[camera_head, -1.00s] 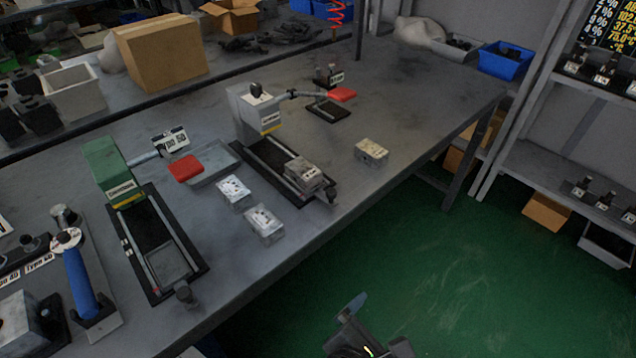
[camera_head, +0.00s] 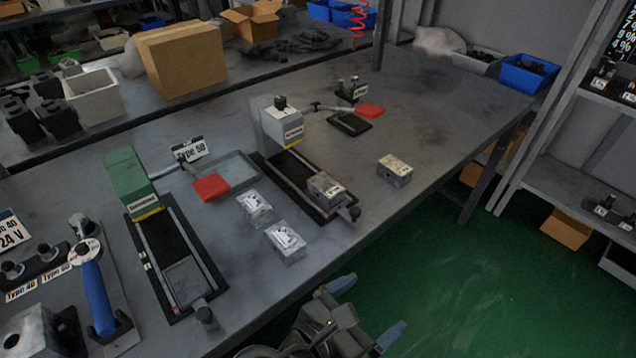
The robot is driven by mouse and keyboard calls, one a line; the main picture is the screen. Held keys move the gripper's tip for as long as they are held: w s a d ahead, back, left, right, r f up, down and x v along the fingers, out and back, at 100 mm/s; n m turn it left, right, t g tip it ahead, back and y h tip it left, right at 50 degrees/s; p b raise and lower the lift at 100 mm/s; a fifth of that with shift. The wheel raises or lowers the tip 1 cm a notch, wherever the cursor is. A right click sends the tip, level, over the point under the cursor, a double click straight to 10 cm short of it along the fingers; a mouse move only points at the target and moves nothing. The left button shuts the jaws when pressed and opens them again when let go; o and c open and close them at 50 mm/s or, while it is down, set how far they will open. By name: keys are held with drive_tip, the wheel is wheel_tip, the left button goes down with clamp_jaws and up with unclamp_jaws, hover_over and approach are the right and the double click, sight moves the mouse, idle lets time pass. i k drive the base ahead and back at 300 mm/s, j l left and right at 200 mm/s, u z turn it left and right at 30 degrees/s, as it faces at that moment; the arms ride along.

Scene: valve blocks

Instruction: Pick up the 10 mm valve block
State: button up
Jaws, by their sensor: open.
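Several silvery valve blocks are on the grey workbench (camera_head: 350,225). Two sit side by side in the middle, a rear block (camera_head: 255,208) and a front block (camera_head: 286,243). Another block (camera_head: 327,190) sits in the grey-white fixture (camera_head: 283,128). A further block (camera_head: 395,171) stands alone to the right, near the bench edge. The size marks are too small to read, so I cannot tell which is the 10 mm one. My gripper (camera_head: 366,312) is open and empty, in front of the bench edge over the green floor, apart from all blocks.
A green fixture (camera_head: 130,182) stands at the left with an empty slot. Red pads (camera_head: 211,187), a grey tray (camera_head: 238,167) and a blue-handled tool (camera_head: 97,298) lie nearby. A cardboard box (camera_head: 182,60) is at the back. The bench right of the lone block is clear.

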sight(330, 193)
drive_tip(key=i+j, duration=0.7)
